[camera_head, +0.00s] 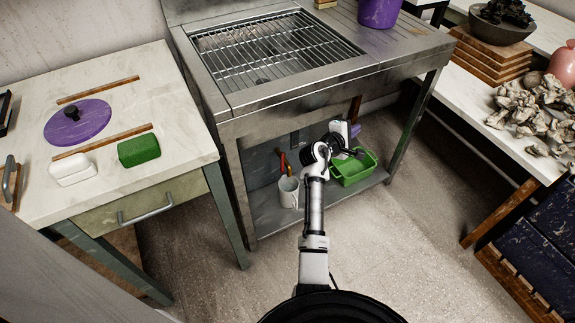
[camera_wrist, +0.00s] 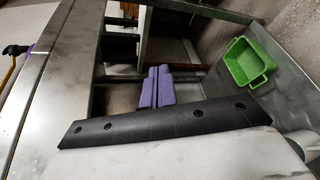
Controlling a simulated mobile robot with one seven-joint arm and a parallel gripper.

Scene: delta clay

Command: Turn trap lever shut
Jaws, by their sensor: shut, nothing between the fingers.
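My gripper (camera_head: 355,131) is under the steel sink bench, above the green basin (camera_head: 352,168). In the wrist view its two purple fingers (camera_wrist: 157,88) lie side by side, shut, with nothing between them. The green basin also shows at the upper right of the wrist view (camera_wrist: 248,65), apart from the fingers. An orange-red handle-like piece (camera_head: 283,162) stands by a white mug (camera_head: 289,191) left of my arm. I cannot tell whether it is the trap lever. No lever is clearly seen at the fingers.
The steel bench (camera_head: 300,97) with a wire grate is above my gripper, its legs on both sides. The low shelf (camera_head: 268,215) holds the mug and basin. A worktable (camera_head: 30,195) stands left and a table with pale shards (camera_head: 540,115) right. The floor (camera_head: 400,240) is clear.

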